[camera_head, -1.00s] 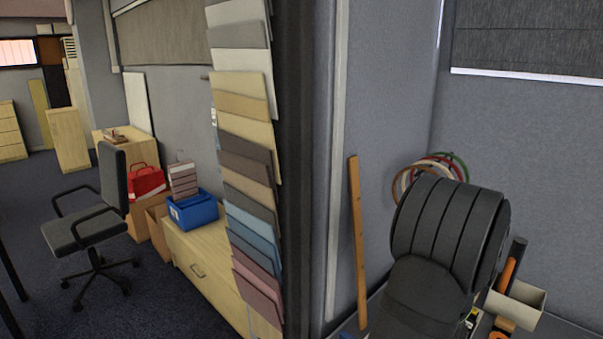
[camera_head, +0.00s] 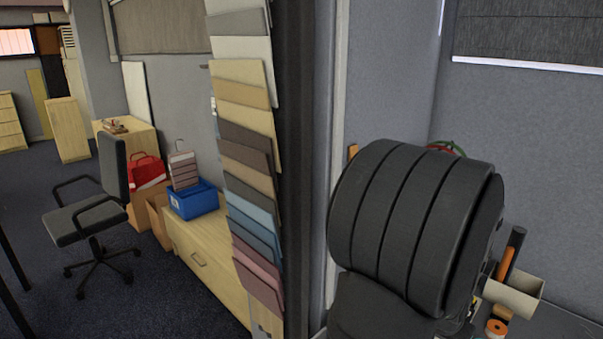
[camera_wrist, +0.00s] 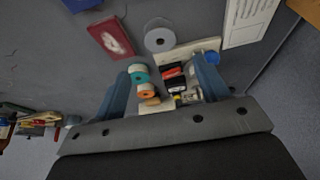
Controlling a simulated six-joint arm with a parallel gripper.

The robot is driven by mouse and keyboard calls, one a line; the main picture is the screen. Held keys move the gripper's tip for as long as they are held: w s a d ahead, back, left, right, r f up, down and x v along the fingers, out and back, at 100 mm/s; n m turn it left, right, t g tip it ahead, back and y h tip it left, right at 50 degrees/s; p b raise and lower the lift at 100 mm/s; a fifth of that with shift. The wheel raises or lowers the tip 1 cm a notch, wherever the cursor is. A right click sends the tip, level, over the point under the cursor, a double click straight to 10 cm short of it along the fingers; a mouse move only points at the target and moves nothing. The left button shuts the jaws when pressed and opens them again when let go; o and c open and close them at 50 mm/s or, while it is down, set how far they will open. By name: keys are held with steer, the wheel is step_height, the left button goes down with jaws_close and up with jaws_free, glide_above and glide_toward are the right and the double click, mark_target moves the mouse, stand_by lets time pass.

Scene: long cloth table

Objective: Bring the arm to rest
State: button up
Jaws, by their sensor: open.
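My gripper (camera_wrist: 163,82) shows in the wrist view, its two blue fingers spread wide apart. Small items show in the gap between the fingers: a teal-edged roll (camera_wrist: 139,74), an orange-edged roll (camera_wrist: 148,89) and some red and black pieces. They look to be beyond the fingers, and I see nothing gripped. In the head view only my dark, ribbed arm shows at right of centre. The gripper is hidden there.
In the wrist view a grey roll (camera_wrist: 160,36), a dark red box (camera_wrist: 111,37) and a white panel (camera_wrist: 249,20) lie around. In the head view a column of sample boards (camera_head: 245,150) hangs left of my arm. A beige open box (camera_head: 513,297) sits right of it.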

steer(key=x, duration=1.1)
steer(key=r, duration=0.3)
steer(key=s+r, duration=0.1)
steer(key=r, duration=0.1)
steer(key=shift+d, duration=0.1)
steer(key=s+d+r, duration=0.4)
steer(key=s+r, duration=0.3)
steer(key=s, duration=0.3)
steer(key=w+d+m, duration=0.1)
steer(key=w+d, duration=0.2)
steer(key=w, duration=0.3)
steer(key=w+d+m+g, duration=0.1)
steer(key=w+d, duration=0.3)
steer(key=w, duration=0.3)
steer(key=w+d+m, duration=0.2)
steer(key=w+d, duration=0.2)
steer(key=w, duration=0.3)
steer(key=shift+w+d+r+h, duration=0.2)
steer(key=shift+w+r+h, duration=0.05)
steer(key=shift+r+h, duration=0.15)
